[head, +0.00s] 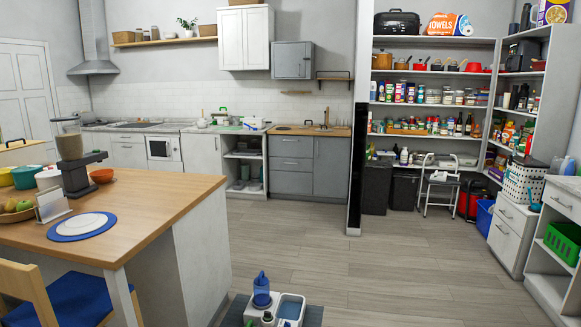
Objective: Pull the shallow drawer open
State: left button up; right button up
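Several closed drawers show, and I cannot tell which one is the shallow drawer of the task. At the right, a white drawer unit (504,238) has drawer fronts with small handles. Neither of my grippers is in view.
A wooden-topped island (140,205) with a blender, bowls and a plate fills the left, with a blue chair (75,300) in front. A pet feeder with a blue bottle (262,290) stands on a dark mat low in the middle. The wooden floor (300,235) beyond is clear.

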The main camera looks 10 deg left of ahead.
aim_at(277, 162)
jog(key=i+l, duration=0.2)
jog(key=i+l+u, duration=0.1)
jog(key=l, duration=0.3)
jog(key=i+l, duration=0.4)
jog(key=i, duration=0.55)
jog(key=i+l, duration=0.15)
jog(key=i, duration=0.55)
jog(key=i+l, duration=0.15)
jog(key=i, duration=2.75)
jog(key=i+u, duration=0.25)
jog(key=i, duration=0.2)
jog(key=i+u, duration=0.3)
jog(key=i, duration=0.2)
jog(key=i+l+u, duration=0.25)
jog(key=i, duration=0.2)
jog(key=i+l+u, duration=0.25)
jog(key=i, duration=0.2)
jog(key=i+j+u, duration=0.15)
jog(key=i+u, duration=0.85)
jog(key=i+z, duration=0.25)
jog(key=i, duration=0.2)
jog(key=i+j+z, duration=0.25)
jog(key=i, duration=0.2)
jog(key=l, duration=0.1)
